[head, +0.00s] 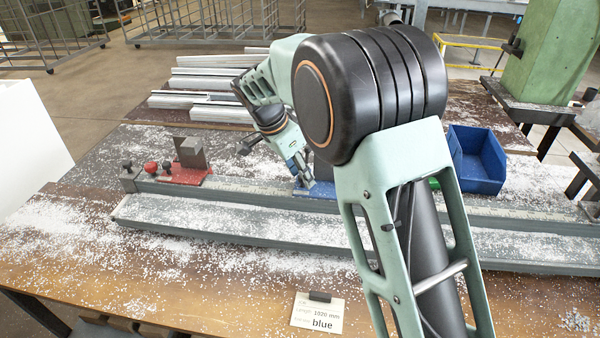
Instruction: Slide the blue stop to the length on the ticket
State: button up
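The blue stop (322,191) sits on the long rail (245,191) near the middle of the bench, partly hidden behind my arm. My gripper (304,181) points down at the left end of the blue stop, at or very near it. Whether its fingers are closed on any part of the stop is too small to tell. The ticket (318,313) lies at the front of the bench under a dark clip. It shows the word "blue" and a length that looks like 1020 mm, in small print.
A bit of a green stop (434,183) shows behind my arm. A blue bin (478,165) stands behind the rail at right. Metal profiles (215,85) lie at the back. White chips cover much of the bench.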

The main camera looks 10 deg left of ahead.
jog(key=v, duration=1.2)
